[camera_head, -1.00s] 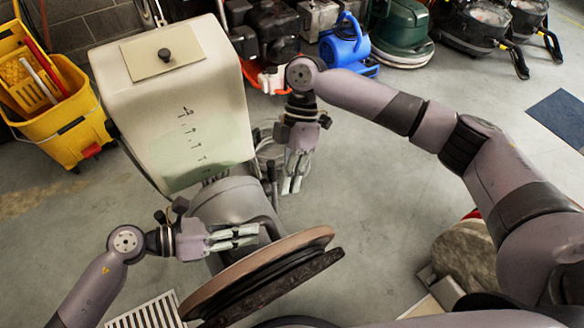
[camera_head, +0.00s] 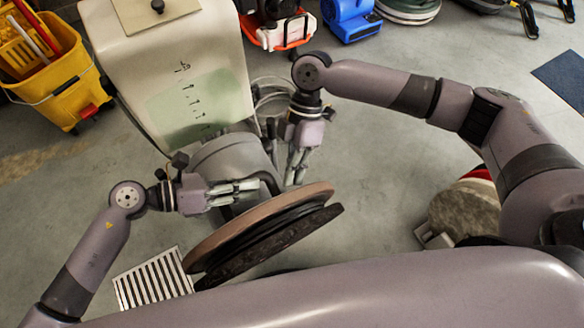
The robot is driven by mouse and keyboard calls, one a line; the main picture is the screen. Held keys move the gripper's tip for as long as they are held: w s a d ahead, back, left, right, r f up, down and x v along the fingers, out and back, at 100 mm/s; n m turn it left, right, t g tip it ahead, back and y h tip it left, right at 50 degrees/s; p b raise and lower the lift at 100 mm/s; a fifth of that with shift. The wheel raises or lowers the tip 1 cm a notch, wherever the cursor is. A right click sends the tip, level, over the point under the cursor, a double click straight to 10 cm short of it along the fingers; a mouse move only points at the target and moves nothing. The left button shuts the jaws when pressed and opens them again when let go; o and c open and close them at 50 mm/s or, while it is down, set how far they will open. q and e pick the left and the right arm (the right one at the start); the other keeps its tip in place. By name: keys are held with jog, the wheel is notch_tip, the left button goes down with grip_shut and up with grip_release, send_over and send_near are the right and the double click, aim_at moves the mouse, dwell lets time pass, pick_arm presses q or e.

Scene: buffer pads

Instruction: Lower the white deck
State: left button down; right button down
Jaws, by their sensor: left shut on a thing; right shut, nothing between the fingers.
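The machine's round deck (camera_head: 262,222) stands tilted up on edge in the lower middle of the head view. Its rim looks tan-brown rather than white, with a dark pad (camera_head: 275,250) on its near face. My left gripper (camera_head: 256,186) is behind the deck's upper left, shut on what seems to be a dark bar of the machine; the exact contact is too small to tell. My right gripper (camera_head: 292,182) points down just behind the deck's upper right edge, shut and empty. Whether it touches the deck I cannot tell.
The cream tank (camera_head: 165,70) rises behind the deck. A yellow mop bucket (camera_head: 62,85) stands at left, a slotted floor grate (camera_head: 150,280) at lower left. Round pads (camera_head: 465,208) stand at right. Blue and orange machines line the back.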

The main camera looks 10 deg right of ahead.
jog(key=shift+s+d+f+t, duration=0.25)
jog(key=shift+s+f+t, duration=0.05)
jog(key=shift+s+f, duration=0.45)
pick_arm(q)
jog(key=shift+w+r, duration=0.1)
jog(key=shift+r, duration=0.05)
pick_arm(e)
jog(key=shift+s+d+f, duration=0.1)
jog(key=shift+s, duration=0.1)
pick_arm(q)
jog(key=c, duration=1.7)
grip_release()
jog(key=shift+o, duration=1.3)
pick_arm(e)
jog(key=shift+w, duration=0.1)
pick_arm(q)
jog(key=shift+a, duration=0.15)
